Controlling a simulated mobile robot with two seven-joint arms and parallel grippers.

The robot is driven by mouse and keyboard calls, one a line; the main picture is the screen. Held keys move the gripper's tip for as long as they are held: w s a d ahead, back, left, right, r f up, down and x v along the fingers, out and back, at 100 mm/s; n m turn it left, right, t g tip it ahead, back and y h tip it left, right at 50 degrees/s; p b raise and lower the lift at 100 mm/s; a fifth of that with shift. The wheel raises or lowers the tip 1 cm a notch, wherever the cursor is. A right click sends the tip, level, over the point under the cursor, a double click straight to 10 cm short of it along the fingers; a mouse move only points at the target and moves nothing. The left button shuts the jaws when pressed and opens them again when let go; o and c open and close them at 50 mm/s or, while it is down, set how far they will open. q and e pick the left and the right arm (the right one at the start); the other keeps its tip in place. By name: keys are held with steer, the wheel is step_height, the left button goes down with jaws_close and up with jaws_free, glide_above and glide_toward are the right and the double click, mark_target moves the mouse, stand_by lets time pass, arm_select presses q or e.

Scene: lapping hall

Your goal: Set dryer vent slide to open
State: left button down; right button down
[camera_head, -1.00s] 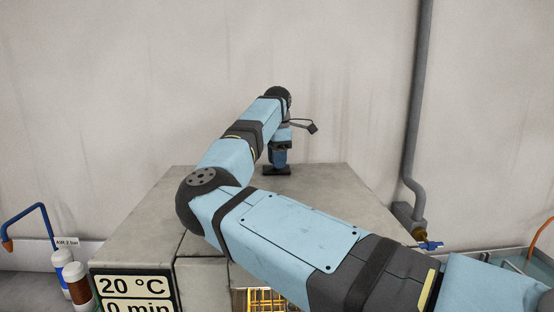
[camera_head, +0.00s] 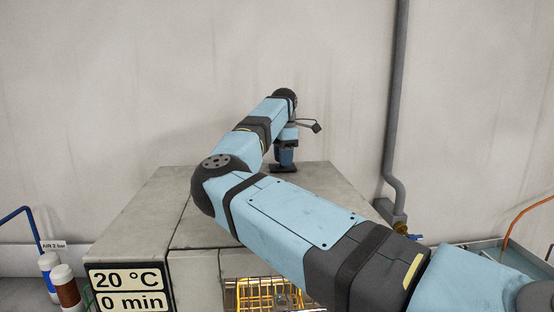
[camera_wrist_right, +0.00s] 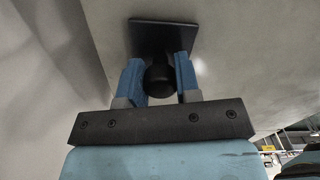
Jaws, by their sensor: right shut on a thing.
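The dryer is the grey box (camera_head: 140,215) in front of me. Near the back of its top is the vent slide, a flat black plate (camera_head: 283,169) with a black knob (camera_wrist_right: 160,82) that shows in the right wrist view. My right gripper (camera_head: 286,157) reaches down to it from above. In the right wrist view its blue fingers (camera_wrist_right: 160,84) stand on both sides of the knob, shut on it. The plate (camera_wrist_right: 150,35) lies just beyond the fingertips. The fingers hide part of the knob. My left gripper is not in view.
A sign (camera_head: 128,288) reads 20 °C and 0 min at the dryer's front. A yellow wire basket (camera_head: 255,293) shows below the front edge. A grey pipe (camera_head: 396,100) runs down the wall at right. White and brown bottles (camera_head: 66,288) stand at lower left.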

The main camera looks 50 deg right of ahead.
steer(key=shift+d, duration=0.1)
steer(key=c, duration=1.1)
jaws_free()
steer(key=shift+s, duration=0.1)
steer(key=shift+o, duration=1.4)
steer(key=shift+d, duration=0.1)
steer(key=shift+s, duration=0.1)
steer(key=shift+r, duration=0.55)
step_height(320, 180, up, 13)
steer(key=b, duration=0.1)
steer(key=shift+f, duration=0.15)
